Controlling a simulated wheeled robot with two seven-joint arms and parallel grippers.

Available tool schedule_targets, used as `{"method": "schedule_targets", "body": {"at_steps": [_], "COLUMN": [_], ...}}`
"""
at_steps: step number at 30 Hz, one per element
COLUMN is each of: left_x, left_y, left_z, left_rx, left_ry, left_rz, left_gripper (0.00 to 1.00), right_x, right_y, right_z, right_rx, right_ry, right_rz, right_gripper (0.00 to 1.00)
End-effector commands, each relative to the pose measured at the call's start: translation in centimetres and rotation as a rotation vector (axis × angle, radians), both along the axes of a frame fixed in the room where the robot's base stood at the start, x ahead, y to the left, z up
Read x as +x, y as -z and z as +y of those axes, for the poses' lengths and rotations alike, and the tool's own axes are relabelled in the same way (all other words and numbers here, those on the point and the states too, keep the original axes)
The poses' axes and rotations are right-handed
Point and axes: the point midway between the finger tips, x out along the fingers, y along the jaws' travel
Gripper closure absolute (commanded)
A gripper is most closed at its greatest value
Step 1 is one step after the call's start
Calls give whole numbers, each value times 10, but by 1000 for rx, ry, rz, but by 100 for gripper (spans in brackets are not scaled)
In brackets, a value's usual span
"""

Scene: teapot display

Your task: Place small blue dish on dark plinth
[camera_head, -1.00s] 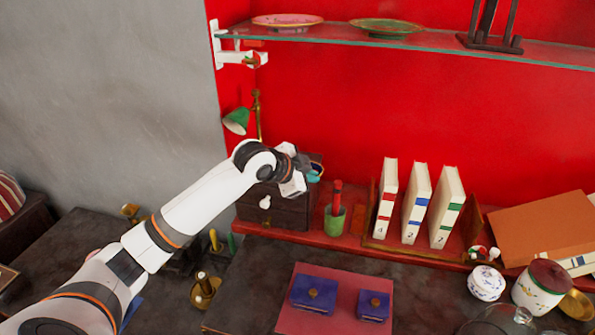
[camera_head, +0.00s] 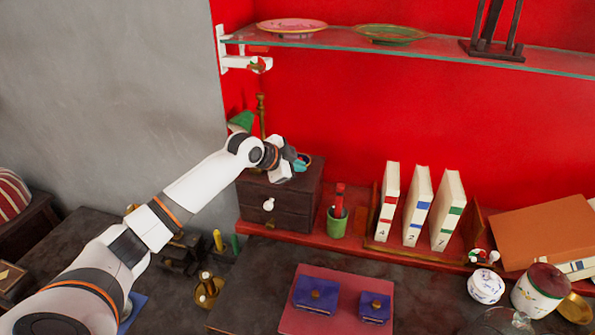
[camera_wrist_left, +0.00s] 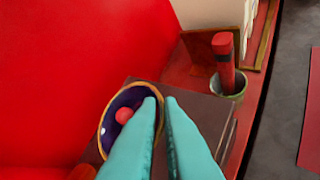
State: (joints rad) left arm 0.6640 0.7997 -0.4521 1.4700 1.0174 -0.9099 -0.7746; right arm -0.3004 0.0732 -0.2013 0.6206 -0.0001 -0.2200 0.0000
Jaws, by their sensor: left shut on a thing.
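The small blue dish (camera_wrist_left: 112,133) has a dark blue inside, a gold rim and a round red spot or item in it. It looks tilted in the left wrist view, and only a sliver of the dish (camera_head: 305,158) shows in the head view. My left gripper (camera_wrist_left: 160,102), with teal fingers, is shut on the dish's near rim. In the head view the left gripper (camera_head: 298,164) is at the top of a dark wooden drawer chest (camera_head: 310,185), which may be the dark plinth. I cannot tell whether the dish touches the top. My right gripper is not in view.
A green cup (camera_head: 337,224) with a red stick stands right of the chest, then several white books (camera_head: 416,205). A green lamp (camera_head: 241,122) is behind my wrist. A glass shelf (camera_head: 400,55) with plates hangs above. The red wall is close behind.

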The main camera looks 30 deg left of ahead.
Motion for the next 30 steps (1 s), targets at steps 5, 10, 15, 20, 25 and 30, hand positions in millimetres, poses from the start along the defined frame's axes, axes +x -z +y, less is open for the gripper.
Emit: {"method": "schedule_targets", "body": {"at_steps": [5, 10, 15, 20, 25, 30], "left_x": [0, 0, 0, 0, 0, -4], "left_y": [23, 25, 29, 27, 28, 23], "left_z": [0, 0, 0, 0, 0, 2], "left_rx": [0, 1, 1, 1, 1, 2], "left_ry": [0, 0, 0, 0, 0, 0], "left_rz": [3, 1, 1, 1, 3, 2], "left_gripper": [100, 100, 100, 72, 72, 72], "right_x": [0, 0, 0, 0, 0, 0], "right_y": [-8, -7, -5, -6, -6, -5], "right_z": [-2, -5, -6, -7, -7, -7], "right_rx": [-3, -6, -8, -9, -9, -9], "right_ry": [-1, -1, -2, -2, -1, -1], "right_rz": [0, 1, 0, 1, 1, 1], "right_gripper": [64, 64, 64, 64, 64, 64]}}
